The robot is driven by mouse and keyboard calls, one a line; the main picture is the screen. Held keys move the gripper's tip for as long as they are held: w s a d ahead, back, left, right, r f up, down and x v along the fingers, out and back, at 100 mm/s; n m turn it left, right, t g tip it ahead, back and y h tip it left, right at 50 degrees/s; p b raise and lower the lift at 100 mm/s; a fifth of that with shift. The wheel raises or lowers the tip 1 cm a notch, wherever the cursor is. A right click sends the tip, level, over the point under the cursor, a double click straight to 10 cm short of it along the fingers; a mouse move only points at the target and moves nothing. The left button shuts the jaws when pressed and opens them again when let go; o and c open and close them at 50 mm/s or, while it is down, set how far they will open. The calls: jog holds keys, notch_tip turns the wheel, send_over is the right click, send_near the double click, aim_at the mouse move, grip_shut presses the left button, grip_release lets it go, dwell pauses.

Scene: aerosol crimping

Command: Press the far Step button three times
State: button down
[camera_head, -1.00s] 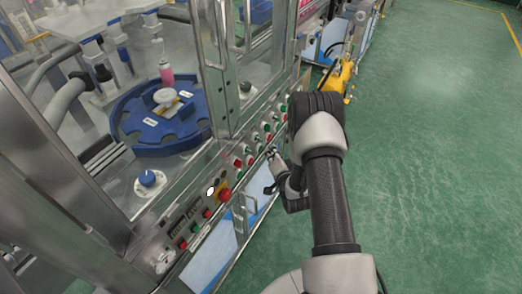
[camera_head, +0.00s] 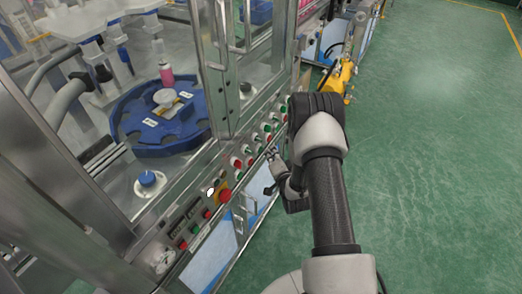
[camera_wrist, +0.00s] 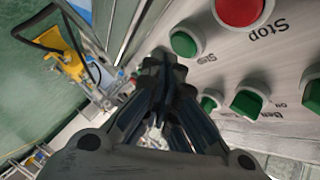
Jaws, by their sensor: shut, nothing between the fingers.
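A green button (camera_wrist: 185,43) sits on the grey panel in the wrist view, beside a label that appears to read Step. A large red button (camera_wrist: 240,12) labelled Stop is close by. My gripper (camera_wrist: 162,58) is shut and empty, its fingertips just to the left of the green button in the picture. I cannot tell whether they touch it. In the head view my gripper (camera_head: 270,152) is small, close to the machine's front row of buttons and partly hidden by my arm. I cannot pick out the Step button there.
Green rotary switches (camera_wrist: 249,101) sit on the same panel. A yellow device (camera_head: 338,78) stands farther back. The green floor (camera_head: 440,150) to the right is clear.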

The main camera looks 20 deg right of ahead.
dwell(0.3)
jog(key=shift+w+a, duration=0.3)
jog(key=shift+w, duration=0.05)
